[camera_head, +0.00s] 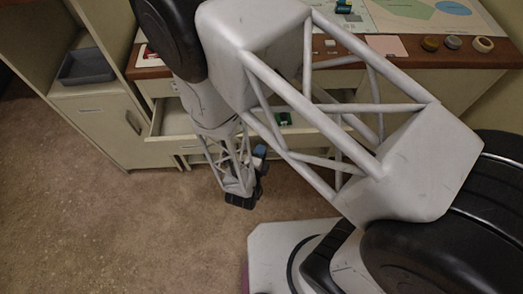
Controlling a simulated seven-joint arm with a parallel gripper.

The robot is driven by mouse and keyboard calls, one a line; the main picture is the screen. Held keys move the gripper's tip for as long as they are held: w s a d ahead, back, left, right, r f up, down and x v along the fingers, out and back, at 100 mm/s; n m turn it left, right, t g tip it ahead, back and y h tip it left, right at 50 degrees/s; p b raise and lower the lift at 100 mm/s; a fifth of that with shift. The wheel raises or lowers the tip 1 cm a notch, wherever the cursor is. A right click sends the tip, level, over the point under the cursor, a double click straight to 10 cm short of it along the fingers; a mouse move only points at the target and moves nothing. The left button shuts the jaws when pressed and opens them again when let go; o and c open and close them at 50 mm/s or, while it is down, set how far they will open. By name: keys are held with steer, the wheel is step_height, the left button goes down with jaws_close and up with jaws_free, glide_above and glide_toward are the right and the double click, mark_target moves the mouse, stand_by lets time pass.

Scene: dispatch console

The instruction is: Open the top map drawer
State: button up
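A pale drawer (176,122) under the console top stands pulled out, with its inside visible from above. A small green item (283,118) lies in its right part. I cannot tell for sure that this is the top map drawer, because a pale panel (158,87) shows above it. My gripper (247,198) hangs in front of the drawer, over the carpet, with dark finger parts. Its fingers are too small and overlapped to tell whether they are open or touching anything. My arm hides the middle of the drawer and its handle.
The console top (400,47) has a brown edge and carries a map sheet, a pink card (386,45) and several small round items at the right. A cabinet (103,125) with a dark tray (86,66) stands at the left. The carpet (110,220) in front is clear.

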steer(key=shift+w+d+f, duration=0.1)
steer(key=shift+w+d, duration=0.1)
steer(key=shift+w, duration=0.15)
jaws_close()
